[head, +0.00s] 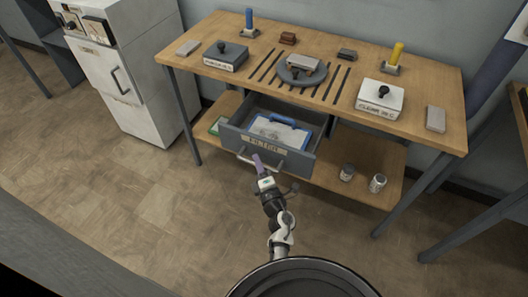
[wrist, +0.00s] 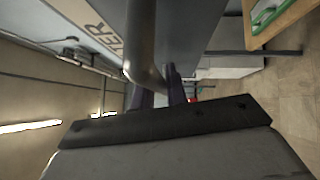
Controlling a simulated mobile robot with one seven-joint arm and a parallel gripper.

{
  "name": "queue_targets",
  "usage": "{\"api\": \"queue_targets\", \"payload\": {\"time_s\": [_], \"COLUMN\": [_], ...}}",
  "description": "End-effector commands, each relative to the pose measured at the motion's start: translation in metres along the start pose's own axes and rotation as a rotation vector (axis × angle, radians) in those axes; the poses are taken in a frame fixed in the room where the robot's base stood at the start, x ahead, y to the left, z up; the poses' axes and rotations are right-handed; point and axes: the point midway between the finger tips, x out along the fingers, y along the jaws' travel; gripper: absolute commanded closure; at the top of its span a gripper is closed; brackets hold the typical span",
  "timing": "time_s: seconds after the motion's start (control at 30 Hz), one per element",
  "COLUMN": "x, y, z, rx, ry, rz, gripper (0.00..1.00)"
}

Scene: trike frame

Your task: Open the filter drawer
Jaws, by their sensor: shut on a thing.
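The filter drawer (head: 265,147) is a grey drawer with a label reading FILTER, under the wooden workbench. It stands pulled out, and a white and blue item (head: 279,133) lies inside it. Its bar handle (head: 246,160) is on the front, and the handle also shows large in the wrist view (wrist: 141,45). My gripper (head: 261,168) is at the drawer front and shut on the handle. In the wrist view my gripper (wrist: 163,95) has its fingers around the bar, partly hidden by it. Part of the label (wrist: 98,28) shows there too.
The workbench (head: 420,118) holds a round plate (head: 301,70), a dark box (head: 225,56) and a white box (head: 382,96) with knobs. A white cabinet (head: 125,85) stands left. The floor in front is clear.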

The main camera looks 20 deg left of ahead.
Motion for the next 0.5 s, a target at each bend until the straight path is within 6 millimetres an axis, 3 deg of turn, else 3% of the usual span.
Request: {"api": "queue_targets", "payload": {"time_s": [0.5], "x": [-0.011], "y": [0.003], "z": [-0.0096], "rx": [-0.001], "ry": [-0.002], "rz": [0.0], "gripper": [1.0]}}
